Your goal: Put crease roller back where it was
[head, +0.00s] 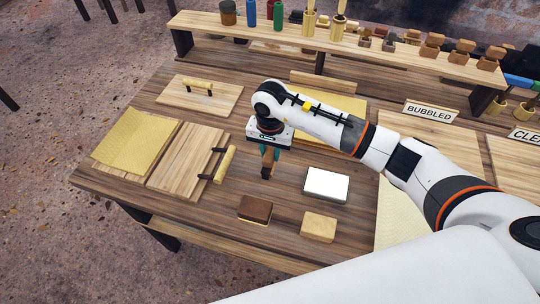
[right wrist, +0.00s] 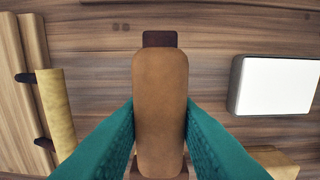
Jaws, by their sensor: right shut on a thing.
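My right gripper (head: 269,152) is over the middle of the wooden table, pointing down. Its green fingers are shut on a brown tool that I take for the crease roller (right wrist: 160,85). In the right wrist view it shows a rounded tan handle with a dark end (right wrist: 160,39) beyond it. In the head view only its lower part (head: 266,174) shows below the fingers. I cannot tell whether it touches the table. My left gripper is not in view.
A board with a yellow roller-like handle (head: 225,165) lies left of the gripper. A white block (head: 326,185) lies to its right. A dark brown block (head: 255,209) and a tan block (head: 319,227) lie in front. A raised shelf (head: 350,43) of tools runs along the back.

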